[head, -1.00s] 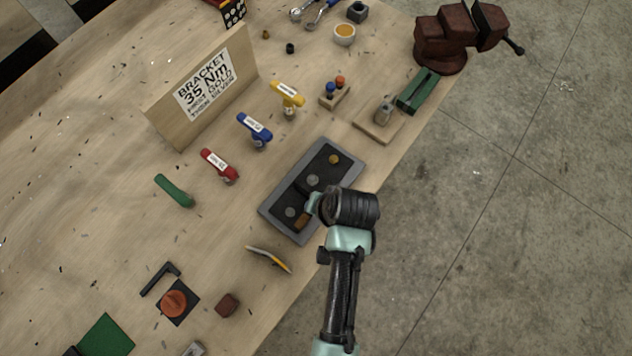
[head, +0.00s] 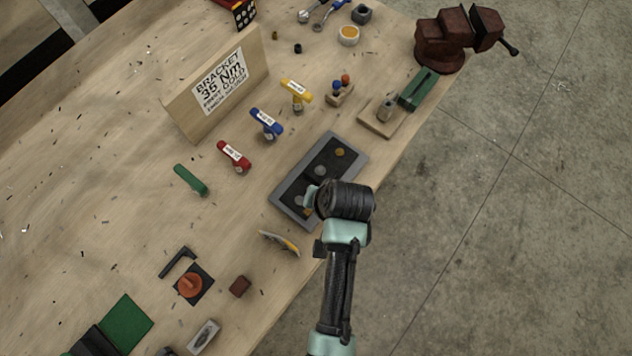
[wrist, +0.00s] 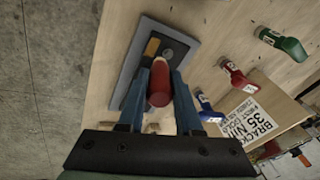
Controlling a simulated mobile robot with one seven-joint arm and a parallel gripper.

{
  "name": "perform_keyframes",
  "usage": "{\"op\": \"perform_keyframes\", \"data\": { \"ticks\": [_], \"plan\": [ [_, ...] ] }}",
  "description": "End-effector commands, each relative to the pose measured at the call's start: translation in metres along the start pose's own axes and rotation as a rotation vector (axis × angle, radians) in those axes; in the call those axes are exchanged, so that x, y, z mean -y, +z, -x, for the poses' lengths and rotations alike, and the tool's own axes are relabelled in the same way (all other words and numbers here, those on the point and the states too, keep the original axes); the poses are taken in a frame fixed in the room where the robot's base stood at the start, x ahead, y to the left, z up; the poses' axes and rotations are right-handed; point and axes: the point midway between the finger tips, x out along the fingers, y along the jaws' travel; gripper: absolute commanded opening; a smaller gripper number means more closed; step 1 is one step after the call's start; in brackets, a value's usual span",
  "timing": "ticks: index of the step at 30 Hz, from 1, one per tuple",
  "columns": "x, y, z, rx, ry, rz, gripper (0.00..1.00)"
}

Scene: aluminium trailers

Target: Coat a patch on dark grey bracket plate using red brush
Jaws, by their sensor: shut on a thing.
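My gripper (wrist: 160,72) is shut on the red brush (wrist: 159,88), whose rounded red handle points toward the wrist camera. The brush's tip is hidden behind the handle. In the head view my gripper (head: 311,197) is over the plate's near half, mostly covered by my wrist. I cannot tell whether the brush touches the plate.
Red (head: 234,156), blue (head: 266,123) and yellow (head: 296,92) labelled tools and a green handle (head: 190,179) stand left of the plate. A yellow-grey tool (head: 280,243) lies just below it. A sign board (head: 218,88) stands behind.

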Motion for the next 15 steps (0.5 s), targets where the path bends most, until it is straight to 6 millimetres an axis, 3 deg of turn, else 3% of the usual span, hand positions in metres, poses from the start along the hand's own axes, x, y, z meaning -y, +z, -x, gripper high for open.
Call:
{"op": "perform_keyframes", "data": {
  "ticks": [9, 15],
  "plan": [
    [0.013, -0.012, 0.028, 0.000, -0.001, 0.001, 0.00],
    [0.015, -0.014, 0.030, 0.000, 0.000, 0.001, 0.00]
  ]
}}
